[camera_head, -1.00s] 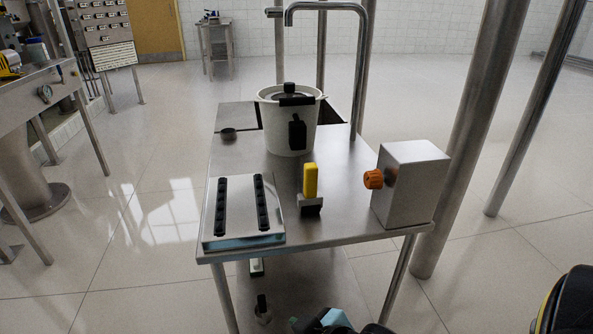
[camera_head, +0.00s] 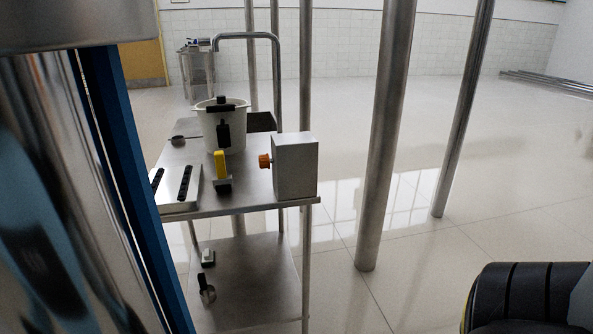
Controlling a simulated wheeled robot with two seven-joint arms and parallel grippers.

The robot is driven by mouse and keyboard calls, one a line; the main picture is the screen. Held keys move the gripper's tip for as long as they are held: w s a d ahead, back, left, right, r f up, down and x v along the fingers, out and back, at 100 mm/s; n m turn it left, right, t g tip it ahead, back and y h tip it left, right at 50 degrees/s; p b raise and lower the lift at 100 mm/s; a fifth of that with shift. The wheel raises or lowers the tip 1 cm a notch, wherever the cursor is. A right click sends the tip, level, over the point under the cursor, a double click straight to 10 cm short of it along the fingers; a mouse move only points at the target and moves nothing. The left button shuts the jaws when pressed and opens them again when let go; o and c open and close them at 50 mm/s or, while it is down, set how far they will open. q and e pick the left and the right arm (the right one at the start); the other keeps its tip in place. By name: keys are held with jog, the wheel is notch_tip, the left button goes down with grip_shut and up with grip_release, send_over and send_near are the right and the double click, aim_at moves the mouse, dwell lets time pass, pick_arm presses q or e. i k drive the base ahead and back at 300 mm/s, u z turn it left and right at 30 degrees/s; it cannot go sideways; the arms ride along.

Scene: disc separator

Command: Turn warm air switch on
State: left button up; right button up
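No switch marked as the warm air switch can be made out. A grey metal box (camera_head: 296,167) with an orange knob (camera_head: 265,161) on its left side stands at the right end of a steel table (camera_head: 246,197). Whether this knob is the task's switch, I cannot tell. Neither of my grippers shows. A black, ribbed rounded part at the lower right edge looks like part of my own arm.
A large shiny metal body (camera_head: 50,190) and a blue upright (camera_head: 135,180) fill the left foreground and hide part of the table. A white pot (camera_head: 222,134) and a yellow-handled tool (camera_head: 220,165) stand on the table.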

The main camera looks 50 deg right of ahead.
aim_at(264, 161)
jog(key=u, duration=0.1)
jog(key=k, duration=0.05)
jog(key=z, duration=1.25)
